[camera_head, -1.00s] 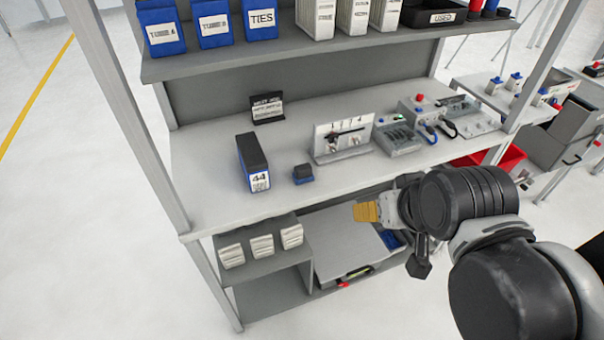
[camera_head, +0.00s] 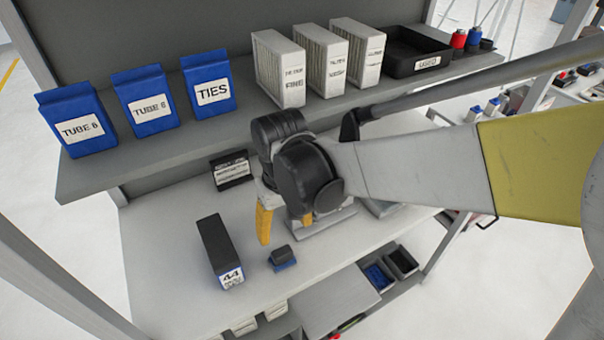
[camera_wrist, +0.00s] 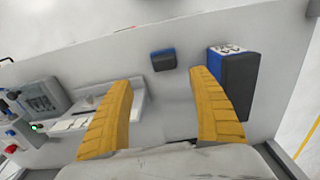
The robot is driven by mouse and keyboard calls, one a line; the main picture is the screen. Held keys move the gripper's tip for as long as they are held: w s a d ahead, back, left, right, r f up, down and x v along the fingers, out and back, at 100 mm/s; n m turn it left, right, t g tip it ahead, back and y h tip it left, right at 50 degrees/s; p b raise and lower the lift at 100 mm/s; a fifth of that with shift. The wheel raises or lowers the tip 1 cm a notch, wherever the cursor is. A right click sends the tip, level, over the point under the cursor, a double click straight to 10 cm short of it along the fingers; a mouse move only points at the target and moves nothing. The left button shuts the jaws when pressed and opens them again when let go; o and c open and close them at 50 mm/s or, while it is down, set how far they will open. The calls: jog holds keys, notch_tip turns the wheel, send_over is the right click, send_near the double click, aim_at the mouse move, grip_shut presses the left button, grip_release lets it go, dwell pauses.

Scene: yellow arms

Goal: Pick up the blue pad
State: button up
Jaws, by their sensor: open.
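The blue pad (camera_head: 283,256) is a small block with a dark upper part and a blue lower edge. It sits on the grey worktop, right of a larger box. My gripper (camera_head: 285,222) is above the worktop behind the pad in the head view, its yellow fingers pointing down. In the wrist view, the pad (camera_wrist: 163,60) lies beyond and between the tips of my open gripper (camera_wrist: 160,88). Nothing is between the fingers, and they do not touch the pad.
A dark and blue box marked 44 (camera_head: 219,250) stands close left of the pad; it is at the right in the wrist view (camera_wrist: 233,70). A shelf (camera_head: 165,165) with blue packets and white boxes overhangs the back. A small black sign (camera_head: 231,170) stands behind.

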aim_at(282, 251)
jog(key=f, duration=0.2)
jog(key=f+b, duration=0.1)
jog(key=f, duration=0.1)
jog(key=a+f+b, duration=0.1)
jog(key=f, duration=0.1)
jog(key=shift+w+f, duration=0.1)
jog(key=shift+f, duration=0.05)
notch_tip(282, 251, down, 5)
jog(key=shift+f+b, duration=0.15)
jog(key=shift+b, duration=1)
jog(key=c, duration=1.3)
